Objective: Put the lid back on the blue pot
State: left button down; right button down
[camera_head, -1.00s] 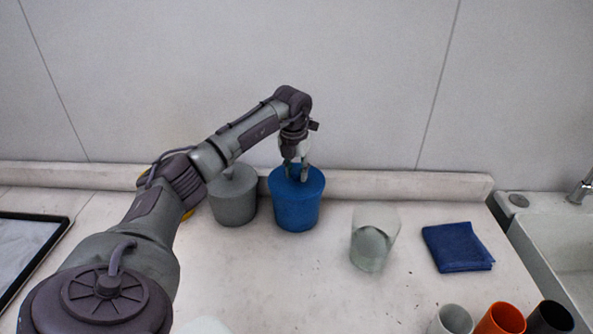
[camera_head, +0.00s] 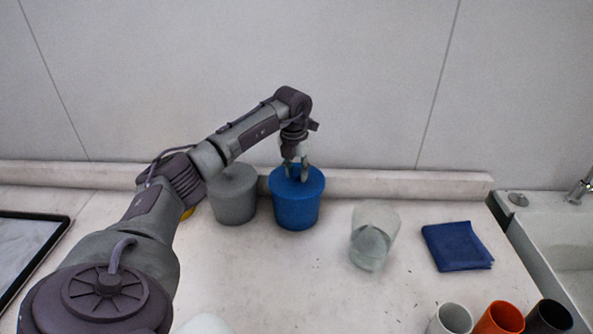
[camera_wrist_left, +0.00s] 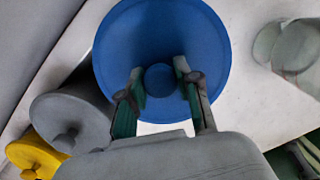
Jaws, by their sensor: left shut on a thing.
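The blue pot (camera_head: 295,212) stands upright at the back of the counter, by the low ledge. Its blue lid (camera_head: 311,180) sits on top of the pot and looks level. In the left wrist view the round lid (camera_wrist_left: 205,45) fills the upper middle, with its knob (camera_wrist_left: 160,80) between the fingers. My left gripper (camera_head: 296,177) points down over the lid and is shut on the knob. In the left wrist view the gripper (camera_wrist_left: 160,88) has a finger on each side of the knob. The lid hides the pot's inside. My right gripper is not in view.
A grey lidded pot (camera_head: 234,205) stands close to the left of the blue pot, with a yellow pot (camera_wrist_left: 35,155) beyond it. A clear glass (camera_head: 373,235) and a folded blue cloth (camera_head: 457,246) lie to the right. Orange (camera_head: 502,320), white and black cups stand at front right.

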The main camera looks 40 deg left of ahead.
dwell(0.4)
pick_arm(q)
jog(key=shift+c, duration=1.2)
grip_release()
jog(key=shift+r, duration=0.1)
jog(key=shift+r+p, duration=2.85)
jog(key=shift+r, duration=0.55)
grip_shut()
jog(key=shift+f, duration=0.25)
